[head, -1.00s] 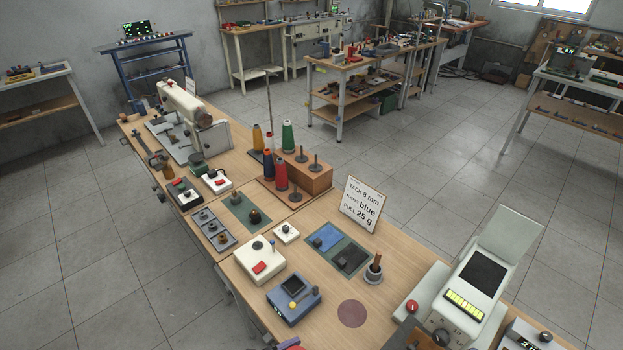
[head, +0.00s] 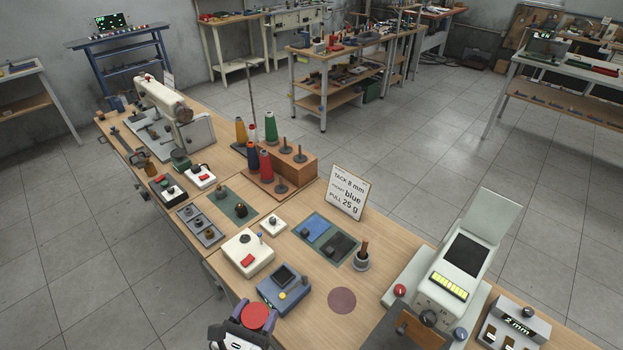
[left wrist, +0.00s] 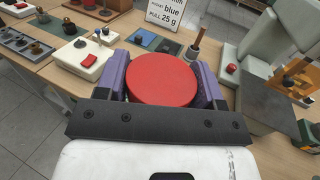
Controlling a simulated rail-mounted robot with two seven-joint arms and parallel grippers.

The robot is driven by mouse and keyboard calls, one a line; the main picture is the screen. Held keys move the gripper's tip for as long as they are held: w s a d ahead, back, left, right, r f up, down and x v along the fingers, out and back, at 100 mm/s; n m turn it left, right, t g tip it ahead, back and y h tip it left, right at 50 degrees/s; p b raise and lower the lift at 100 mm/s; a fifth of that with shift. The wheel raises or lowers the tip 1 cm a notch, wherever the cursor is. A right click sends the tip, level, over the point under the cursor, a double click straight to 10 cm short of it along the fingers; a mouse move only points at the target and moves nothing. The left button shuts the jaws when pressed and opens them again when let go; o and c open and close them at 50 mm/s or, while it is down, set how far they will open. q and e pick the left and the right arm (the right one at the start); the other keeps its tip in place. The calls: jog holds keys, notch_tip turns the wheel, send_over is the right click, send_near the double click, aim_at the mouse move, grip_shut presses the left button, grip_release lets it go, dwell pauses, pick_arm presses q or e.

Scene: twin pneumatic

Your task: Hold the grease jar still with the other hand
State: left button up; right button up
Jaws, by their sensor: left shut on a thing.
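The grease jar, seen as a round red lid (head: 257,317), is between the purple fingers of my left gripper (head: 252,325) at the bottom of the head view. The left wrist view shows the red lid (left wrist: 162,79) from above, with a purple finger against each side. My left gripper is shut on it. The jar's body below the lid is hidden.
A blue-grey box (head: 283,289) with a screen stands just beyond the jar. A brown round pad (head: 341,300) lies bare on the bench to its right. A grey cup (head: 361,262) with a wooden handle and a pale machine (head: 449,272) stand farther right.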

pick_arm(q)
jog(key=a+r+n+t+y, duration=0.1)
jog(key=a+r+n+y, duration=0.35)
jog(key=a+y, duration=0.2)
notch_tip(320, 180, up, 38)
jog(key=w+a+p, duration=0.1)
jog(key=a+p, duration=0.1)
jog(key=p, duration=2.6)
jog(key=shift+r+p, duration=0.15)
jog(key=shift+p, duration=0.2)
jog(key=shift+d+m, duration=0.15)
jog(key=shift+m, duration=0.1)
